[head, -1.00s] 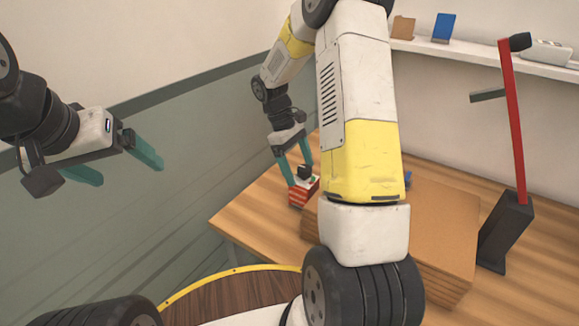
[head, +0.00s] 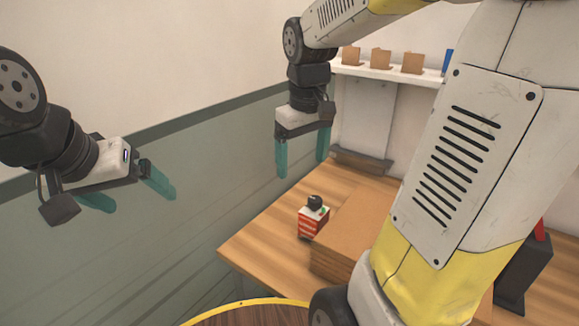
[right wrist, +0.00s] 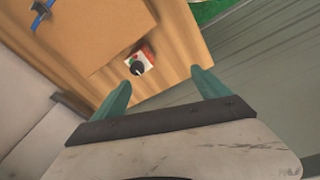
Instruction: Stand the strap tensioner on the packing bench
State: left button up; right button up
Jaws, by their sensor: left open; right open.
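A small red and white block with a black knob on top (head: 313,222), which I take to be the strap tensioner, stands upright on the wooden packing bench (head: 262,240), near its left edge. In the right wrist view the block (right wrist: 143,62) shows from above on the bench (right wrist: 185,45), beyond the fingertips. My right gripper (head: 302,168) is open and empty, pointing down, above and apart from the block. My left gripper (head: 140,200) is open and empty at the far left, away from the bench.
A stack of brown cardboard (head: 350,232) lies just right of the block. A blue item (right wrist: 52,15) lies on it. A black stand (head: 523,272) with a red lever is at the right, partly behind my arm. A wall shelf (head: 385,72) holds small brown pieces.

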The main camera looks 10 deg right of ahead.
jog(key=s+a+r+m+t+y, duration=0.1)
jog(key=s+t, duration=0.1)
jog(key=s, duration=0.3)
jog(key=s+a+r+m+t+y, duration=0.1)
jog(key=s+a+m+t, duration=0.1)
jog(key=s, duration=0.3)
jog(key=shift+r, duration=0.35)
jog(key=shift+c, duration=0.3)
